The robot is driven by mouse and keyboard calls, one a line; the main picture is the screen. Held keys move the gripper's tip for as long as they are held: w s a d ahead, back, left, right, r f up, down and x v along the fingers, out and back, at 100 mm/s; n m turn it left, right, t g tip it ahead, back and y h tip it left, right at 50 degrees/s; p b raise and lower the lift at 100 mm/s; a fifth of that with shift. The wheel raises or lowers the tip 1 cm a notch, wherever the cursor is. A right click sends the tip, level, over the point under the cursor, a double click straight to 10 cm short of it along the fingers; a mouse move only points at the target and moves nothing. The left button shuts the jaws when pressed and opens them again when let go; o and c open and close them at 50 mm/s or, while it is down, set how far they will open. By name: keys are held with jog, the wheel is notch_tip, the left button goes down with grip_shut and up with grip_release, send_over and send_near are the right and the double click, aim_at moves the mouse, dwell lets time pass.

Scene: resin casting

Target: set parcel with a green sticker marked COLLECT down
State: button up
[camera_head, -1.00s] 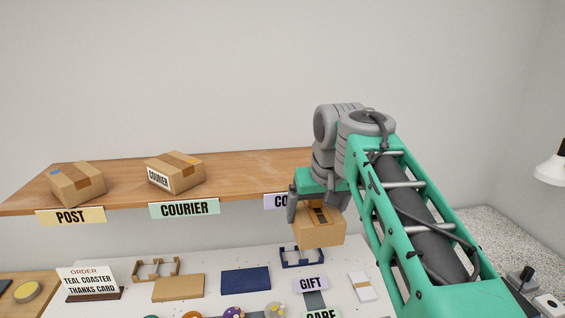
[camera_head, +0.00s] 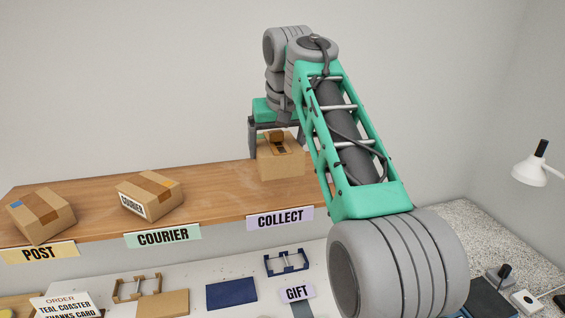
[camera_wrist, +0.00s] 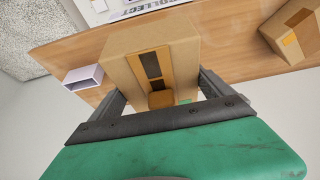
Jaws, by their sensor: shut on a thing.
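My gripper (camera_head: 277,140) is shut on a cardboard parcel (camera_head: 281,163) with a brown tape strip and dark marks on top. The parcel is at the COLLECT part of the wooden shelf (camera_head: 222,195), behind the COLLECT label (camera_head: 280,218). In the wrist view the parcel (camera_wrist: 178,50) sits between the two fingers (camera_wrist: 160,105), and a small bit of green shows at its near edge. I cannot tell whether its underside touches the shelf.
A parcel marked COURIER (camera_head: 150,194) and a parcel with a blue sticker (camera_head: 40,216) stand farther left on the shelf, above the COURIER and POST labels. A small pale open box (camera_wrist: 84,77) lies beside the held parcel in the wrist view. The shelf between is clear.

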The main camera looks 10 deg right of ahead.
jog(key=w+f, duration=0.1)
jog(key=w+d+f+b, duration=0.1)
jog(key=f, duration=0.1)
jog(key=w+d+f, duration=0.1)
jog(key=shift+w+f, duration=0.25)
jog(key=x, duration=0.3)
jog(key=shift+w+d+f, duration=0.1)
jog(key=shift+d+f, duration=0.3)
jog(key=shift+f, duration=0.55)
jog(key=shift+f, duration=0.1)
jog(key=o, duration=1.6)
